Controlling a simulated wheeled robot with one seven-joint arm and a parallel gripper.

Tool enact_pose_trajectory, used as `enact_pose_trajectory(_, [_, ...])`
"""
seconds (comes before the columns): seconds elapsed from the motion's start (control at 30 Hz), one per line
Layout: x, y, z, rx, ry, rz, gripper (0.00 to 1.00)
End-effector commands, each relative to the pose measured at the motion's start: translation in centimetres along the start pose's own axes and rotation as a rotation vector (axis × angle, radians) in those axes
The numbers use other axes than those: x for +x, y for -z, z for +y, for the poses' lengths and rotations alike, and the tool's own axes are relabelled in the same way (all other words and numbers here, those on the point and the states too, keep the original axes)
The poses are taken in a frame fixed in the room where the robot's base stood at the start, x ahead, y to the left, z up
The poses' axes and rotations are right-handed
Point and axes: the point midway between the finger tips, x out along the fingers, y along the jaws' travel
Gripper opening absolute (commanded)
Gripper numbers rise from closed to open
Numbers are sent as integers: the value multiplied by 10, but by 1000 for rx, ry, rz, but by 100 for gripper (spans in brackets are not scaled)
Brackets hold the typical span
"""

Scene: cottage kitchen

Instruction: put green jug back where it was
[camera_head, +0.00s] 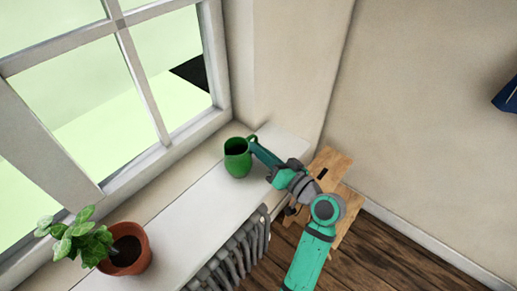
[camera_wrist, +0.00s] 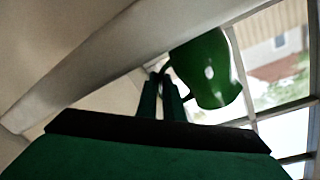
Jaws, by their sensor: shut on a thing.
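The green jug (camera_head: 237,160) is upright at the far end of the white windowsill (camera_head: 196,209), near the wall corner. I cannot tell whether its base touches the sill. My gripper (camera_head: 252,143) reaches it from the right and is shut on the jug's handle side. In the wrist view the jug (camera_wrist: 208,72) shows beyond the fingers, and my gripper (camera_wrist: 162,90) has its two fingers close together at the handle. The handle is mostly hidden by the fingers.
A potted plant (camera_head: 128,252) in a terracotta pot stands at the near end of the sill. The window (camera_head: 120,90) runs along the left. A radiator (camera_head: 235,255) is below the sill, and a wooden stool (camera_head: 333,168) stands by the wall. The sill between plant and jug is clear.

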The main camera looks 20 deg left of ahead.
Motion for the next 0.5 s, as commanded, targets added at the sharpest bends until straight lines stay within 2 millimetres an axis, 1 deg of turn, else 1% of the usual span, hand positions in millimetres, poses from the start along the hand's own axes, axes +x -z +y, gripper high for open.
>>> enact_pose_trajectory(0.03, [0, -1, 0, 0, 0, 0, 12])
enact_pose_trajectory(0.1, [0, 0, 0, 0, 0, 0, 26])
enact_pose_trajectory(0.47, [0, 2, -2, -1, 0, 0, 26])
enact_pose_trajectory(0.5, [-4, 2, -1, 0, -1, 1, 26])
